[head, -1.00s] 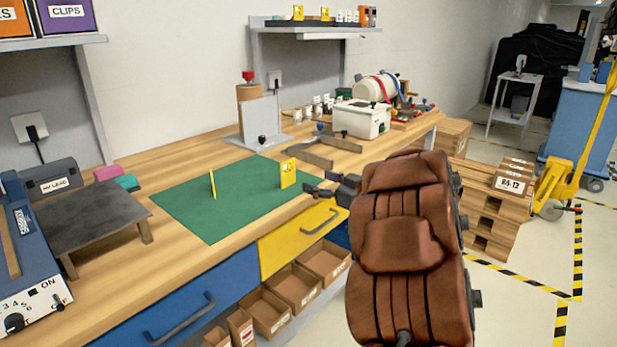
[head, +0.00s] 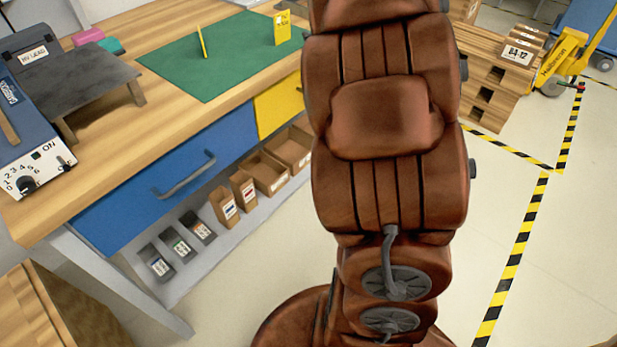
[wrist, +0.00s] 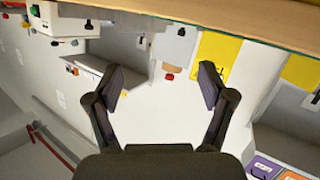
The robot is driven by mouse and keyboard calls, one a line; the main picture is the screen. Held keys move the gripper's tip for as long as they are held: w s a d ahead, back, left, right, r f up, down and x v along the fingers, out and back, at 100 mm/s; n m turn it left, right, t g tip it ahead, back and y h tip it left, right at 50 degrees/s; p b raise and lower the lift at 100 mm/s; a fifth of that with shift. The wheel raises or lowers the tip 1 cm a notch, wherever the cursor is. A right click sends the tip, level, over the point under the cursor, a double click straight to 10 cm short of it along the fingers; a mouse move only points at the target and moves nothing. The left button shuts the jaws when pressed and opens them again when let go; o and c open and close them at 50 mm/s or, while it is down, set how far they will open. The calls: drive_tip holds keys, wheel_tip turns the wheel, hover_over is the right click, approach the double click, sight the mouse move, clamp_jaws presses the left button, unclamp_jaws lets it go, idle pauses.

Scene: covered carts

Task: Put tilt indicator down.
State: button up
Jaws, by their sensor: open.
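Two upright yellow plates stand on the green mat (head: 205,70). The right one (head: 282,30), with dark marks, is near the mat's right edge; the left one (head: 202,41) looks thin, almost edge-on. I cannot tell for certain which is the tilt indicator. In the wrist view, the scene appears upside down, with the marked plate (wrist: 218,50) by the right finger and another yellow plate (wrist: 303,72) farther right. My gripper (wrist: 162,82) is open, with nothing held between its fingers. It is out of the head view.
A dark raised stand (head: 75,80) and a blue device with a dial (head: 22,140) occupy the bench's left side. Small bins (head: 272,172) sit under the drawers. Stacked wooden pallets (head: 490,80) stand to the right. The floor (head: 540,270) at right is clear.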

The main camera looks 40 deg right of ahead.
drive_tip(key=s+a+f+m+g, duration=0.1)
drive_tip(key=s+a+f+g, duration=0.45)
drive_tip(key=s+a, duration=0.35)
drive_tip(key=s+a+f+m+g, duration=0.1)
drive_tip(key=s+a+f+g, duration=0.45)
drive_tip(key=s+a, duration=0.4)
drive_tip(key=s+a+f+n+g+y, duration=0.1)
drive_tip(key=s+a+g+y, duration=0.1)
drive_tip(key=s+a, duration=0.5)
drive_tip(key=s+a+f+n+g+y, duration=0.1)
drive_tip(key=s+a+g, duration=0.3)
drive_tip(key=s+a, duration=0.4)
drive_tip(key=s+f+y, duration=0.1)
drive_tip(key=s, duration=0.3)
drive_tip(key=shift+s+n+y, duration=0.3)
drive_tip(key=shift+n, duration=0.1)
